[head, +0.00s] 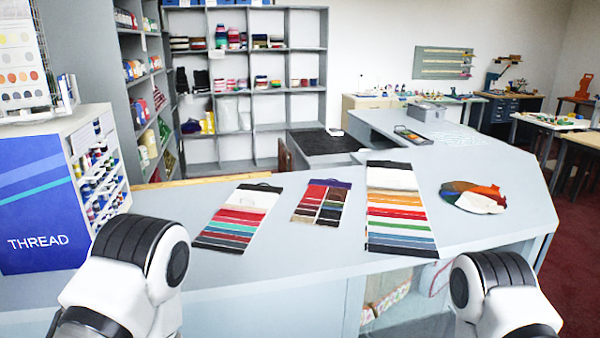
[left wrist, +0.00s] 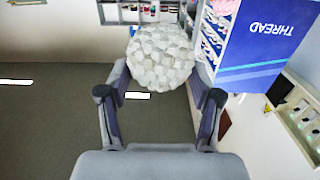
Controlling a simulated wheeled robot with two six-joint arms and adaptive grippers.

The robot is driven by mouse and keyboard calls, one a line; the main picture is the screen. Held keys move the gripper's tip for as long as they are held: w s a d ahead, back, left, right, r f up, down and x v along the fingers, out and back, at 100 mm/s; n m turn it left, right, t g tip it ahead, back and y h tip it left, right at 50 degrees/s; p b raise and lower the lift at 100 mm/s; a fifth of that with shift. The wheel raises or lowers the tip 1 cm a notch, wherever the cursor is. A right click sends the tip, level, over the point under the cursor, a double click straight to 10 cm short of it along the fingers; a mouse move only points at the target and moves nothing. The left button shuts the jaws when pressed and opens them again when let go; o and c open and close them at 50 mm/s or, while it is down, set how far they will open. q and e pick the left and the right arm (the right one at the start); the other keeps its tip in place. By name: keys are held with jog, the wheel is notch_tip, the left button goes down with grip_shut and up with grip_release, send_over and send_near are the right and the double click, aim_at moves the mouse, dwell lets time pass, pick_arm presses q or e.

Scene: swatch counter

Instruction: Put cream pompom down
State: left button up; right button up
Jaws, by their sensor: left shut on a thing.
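The cream pompom (left wrist: 160,58) is a round, bumpy off-white ball in the left wrist view. My left gripper (left wrist: 161,90) is shut on it, with one finger on each side. The pompom is held clear of the counter, with grey floor showing below it in that view. In the head view neither the pompom nor either gripper shows; only my two arms' upper parts appear at the bottom edge.
The grey counter (head: 300,250) carries three striped swatch cards (head: 237,216), (head: 321,202), (head: 398,213) and a pile of coloured fabric pieces (head: 474,197). A blue thread cabinet (head: 40,205) stands at the left. Bare counter lies between the cards.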

pick_arm(q)
jog(key=w+d+f+m+h, duration=0.2)
jog(key=w+d+f+h, duration=0.1)
jog(key=d, duration=0.4)
jog(key=shift+w+f+m+t+h, duration=0.15)
jog(key=shift+w+m+t+h, duration=0.25)
jog(key=shift+w, duration=0.5)
